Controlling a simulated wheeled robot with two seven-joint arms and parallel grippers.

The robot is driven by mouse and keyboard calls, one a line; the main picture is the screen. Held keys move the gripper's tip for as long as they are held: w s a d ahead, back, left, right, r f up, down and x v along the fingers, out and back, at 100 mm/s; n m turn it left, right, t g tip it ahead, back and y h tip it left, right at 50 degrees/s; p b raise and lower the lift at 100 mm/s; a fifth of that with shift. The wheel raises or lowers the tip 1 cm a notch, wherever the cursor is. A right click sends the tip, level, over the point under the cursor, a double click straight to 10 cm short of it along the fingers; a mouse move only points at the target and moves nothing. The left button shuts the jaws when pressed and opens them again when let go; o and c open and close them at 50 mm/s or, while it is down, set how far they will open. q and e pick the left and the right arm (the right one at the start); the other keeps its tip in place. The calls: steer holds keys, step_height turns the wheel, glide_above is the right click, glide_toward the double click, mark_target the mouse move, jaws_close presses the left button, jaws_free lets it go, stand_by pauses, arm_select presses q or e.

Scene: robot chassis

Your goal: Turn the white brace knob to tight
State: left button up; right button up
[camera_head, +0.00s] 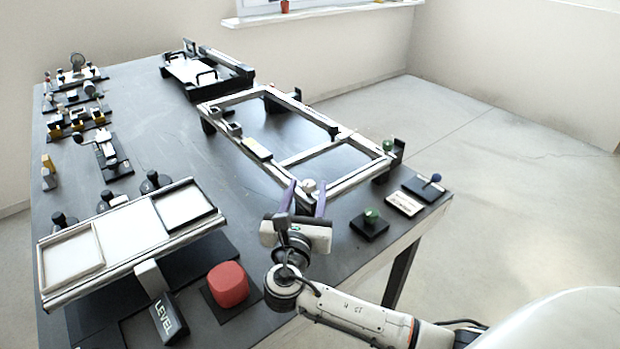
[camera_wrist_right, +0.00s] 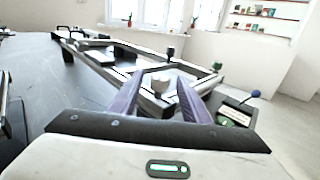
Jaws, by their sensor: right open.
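The white brace knob (camera_head: 308,185) sits at the near corner of the raised metal frame (camera_head: 357,180). In the right wrist view the white knob (camera_wrist_right: 157,82) shows between the purple fingers. My right gripper (camera_head: 305,192) is open, with its two fingers pointing toward the frame corner and one on each side of the knob in the picture. I cannot tell whether either finger touches the knob. Any mark for tight is too small to make out. My left gripper is in neither view.
A green knob on a black base (camera_head: 370,222) and a blue-ball lever (camera_head: 435,179) stand right of the gripper. A red block (camera_head: 228,284) and a tilted panel rack (camera_head: 140,229) stand left. Another green knob (camera_head: 388,146) is at the frame's right corner.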

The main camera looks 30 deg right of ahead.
mark_target(307, 190)
steer(key=shift+v, duration=2.15)
